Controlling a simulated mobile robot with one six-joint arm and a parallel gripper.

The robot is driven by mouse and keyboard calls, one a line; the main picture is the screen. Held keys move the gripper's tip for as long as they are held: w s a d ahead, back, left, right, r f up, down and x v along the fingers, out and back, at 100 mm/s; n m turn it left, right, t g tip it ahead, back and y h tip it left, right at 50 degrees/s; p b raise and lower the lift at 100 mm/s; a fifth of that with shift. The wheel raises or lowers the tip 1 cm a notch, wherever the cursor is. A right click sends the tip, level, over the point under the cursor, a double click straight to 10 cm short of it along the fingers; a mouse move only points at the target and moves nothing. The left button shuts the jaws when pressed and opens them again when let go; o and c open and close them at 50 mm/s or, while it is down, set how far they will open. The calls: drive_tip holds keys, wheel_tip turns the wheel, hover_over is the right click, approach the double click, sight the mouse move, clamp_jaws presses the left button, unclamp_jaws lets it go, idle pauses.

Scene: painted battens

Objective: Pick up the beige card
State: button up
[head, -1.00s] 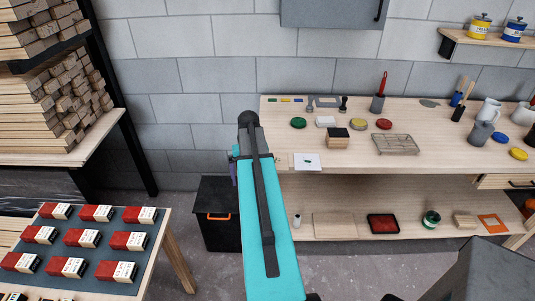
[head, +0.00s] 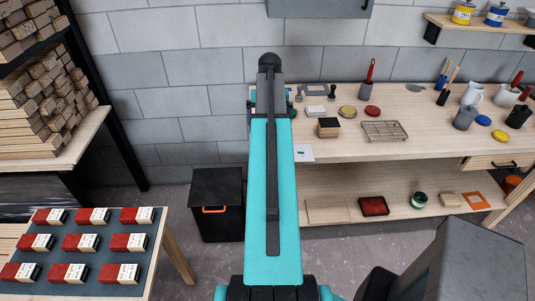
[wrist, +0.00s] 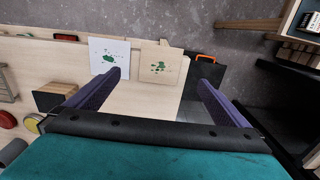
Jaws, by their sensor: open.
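The beige card (wrist: 160,66) with dark green blots shows in the wrist view, lying on or at the edge of the pale wooden bench (wrist: 140,105). It appears between and beyond the fingertips of my gripper (wrist: 159,77). The purple fingers are wide apart with nothing between them, and I see no contact with the card. A white card (wrist: 107,48) with a green blot lies just left of it, near the left fingertip. In the head view my arm hides the beige card and most of the gripper; the white card (head: 304,154) shows partly beside the arm.
A black bin (head: 217,205) with an orange handle stands left of the bench; it is close to the beige card in the wrist view (wrist: 204,80). A wooden block with a black top (head: 328,128) and a wire rack (head: 384,131) stand on the bench. Red-and-cream boxes (head: 93,242) fill a table at left.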

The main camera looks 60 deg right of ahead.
drive_tip(key=shift+w+a+f+b, duration=0.1)
drive_tip(key=shift+f+b, duration=1.15)
drive_tip(key=shift+f, duration=0.9)
drive_tip(key=shift+w+f+b, duration=0.1)
drive_tip(key=shift+f+b, duration=1.15)
drive_tip(key=shift+f, duration=0.9)
drive_tip(key=shift+f, duration=0.1)
drive_tip(key=shift+f+b, duration=1.8)
drive_tip(key=shift+f, duration=0.7)
drive_tip(key=c, duration=0.9)
